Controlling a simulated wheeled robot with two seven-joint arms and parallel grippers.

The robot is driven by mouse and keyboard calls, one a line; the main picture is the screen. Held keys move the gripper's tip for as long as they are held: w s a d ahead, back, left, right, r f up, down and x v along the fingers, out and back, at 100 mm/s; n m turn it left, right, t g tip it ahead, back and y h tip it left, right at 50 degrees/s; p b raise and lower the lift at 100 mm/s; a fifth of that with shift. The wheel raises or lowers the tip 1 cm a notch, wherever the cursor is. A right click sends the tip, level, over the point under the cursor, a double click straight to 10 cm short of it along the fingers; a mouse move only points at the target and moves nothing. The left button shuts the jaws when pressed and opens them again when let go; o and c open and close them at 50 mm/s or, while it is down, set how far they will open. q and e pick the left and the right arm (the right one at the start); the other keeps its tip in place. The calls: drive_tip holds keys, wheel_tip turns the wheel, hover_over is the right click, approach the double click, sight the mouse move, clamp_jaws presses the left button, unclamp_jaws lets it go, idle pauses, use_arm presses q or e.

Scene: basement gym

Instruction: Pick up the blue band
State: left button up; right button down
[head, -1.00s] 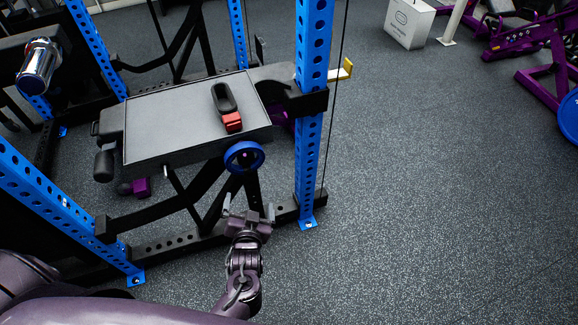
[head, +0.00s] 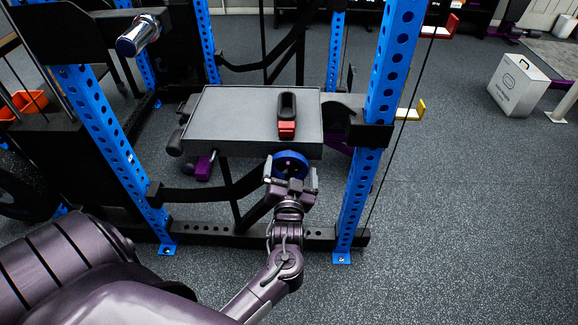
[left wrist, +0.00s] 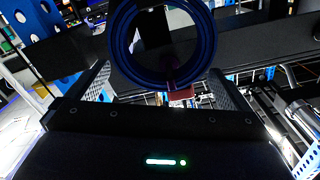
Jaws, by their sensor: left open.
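The blue band (head: 301,160) is a round blue ring at the near edge of the grey bench top, toward its right end. In the left wrist view the ring (left wrist: 209,45) stands large and upright, just ahead of the jaws. My left gripper (head: 291,175) is open, its fingers spread to either side of the ring's lower part in the head view. In the left wrist view the gripper (left wrist: 160,75) shows empty space between its fingers and the ring, and I cannot tell whether they touch it. My right gripper is not in view.
The grey bench top (head: 235,120) carries a black and red object (head: 287,115) just behind the band. A blue rack upright (head: 378,130) stands close to the right of my gripper, another (head: 110,140) to the left.

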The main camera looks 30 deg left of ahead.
use_arm(q)
drive_tip(key=shift+w+a, duration=0.3)
drive_tip(key=shift+w, duration=0.2)
drive_tip(key=c, duration=0.7)
